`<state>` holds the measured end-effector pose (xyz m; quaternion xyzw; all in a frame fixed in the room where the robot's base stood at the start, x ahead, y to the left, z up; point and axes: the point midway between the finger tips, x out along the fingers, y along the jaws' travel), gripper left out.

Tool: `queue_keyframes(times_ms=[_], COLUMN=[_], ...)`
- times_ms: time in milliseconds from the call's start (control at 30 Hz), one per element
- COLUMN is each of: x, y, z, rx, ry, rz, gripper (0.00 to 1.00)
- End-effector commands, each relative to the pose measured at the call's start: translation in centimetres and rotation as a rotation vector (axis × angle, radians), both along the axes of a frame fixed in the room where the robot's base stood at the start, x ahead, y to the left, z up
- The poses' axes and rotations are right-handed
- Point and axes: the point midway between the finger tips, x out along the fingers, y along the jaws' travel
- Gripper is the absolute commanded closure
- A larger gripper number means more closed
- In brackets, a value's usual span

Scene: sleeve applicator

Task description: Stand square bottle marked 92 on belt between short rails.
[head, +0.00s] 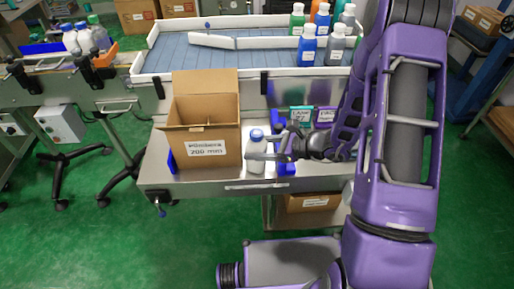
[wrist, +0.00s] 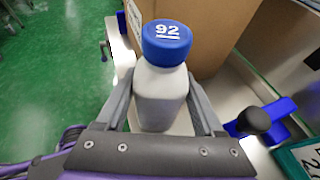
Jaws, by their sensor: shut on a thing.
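The square bottle marked 92, white with a blue cap (wrist: 167,42), stands upright between the fingers of my gripper (wrist: 162,108) in the wrist view; the number reads on top of the cap. In the head view the bottle (head: 256,155) is just right of the cardboard box, over the steel shelf near its front edge. My gripper (head: 262,147) reaches it from the right and is shut on its body. Whether its base touches the shelf is unclear. The blue-grey slatted belt (head: 180,60) lies behind and higher, with short white rails (head: 212,41) on it.
An open cardboard box (head: 205,125) stands on the steel shelf (head: 215,178) left of the bottle. Several coloured bottles (head: 308,45) stand at the belt's right. Another line with white bottles (head: 78,40) and black clamps is at left. The belt's left part is clear.

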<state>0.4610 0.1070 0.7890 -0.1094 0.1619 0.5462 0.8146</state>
Motion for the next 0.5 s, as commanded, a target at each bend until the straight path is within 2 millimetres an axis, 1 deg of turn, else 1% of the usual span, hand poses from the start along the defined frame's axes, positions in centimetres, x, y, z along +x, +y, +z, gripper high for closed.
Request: queue_keyframes(times_ms=[167,200,333,500], x=[0.01,0.00,0.00,0.00], y=[0.00,0.00,-0.01,0.00], z=[-0.48,-0.35,-0.33,-0.32], rx=[0.001,-0.001,-0.001,-0.001], ry=[0.000,0.000,0.000,0.001], rz=[0.000,0.000,0.000,0.000], gripper=[1.00,0.23,0.01,0.01])
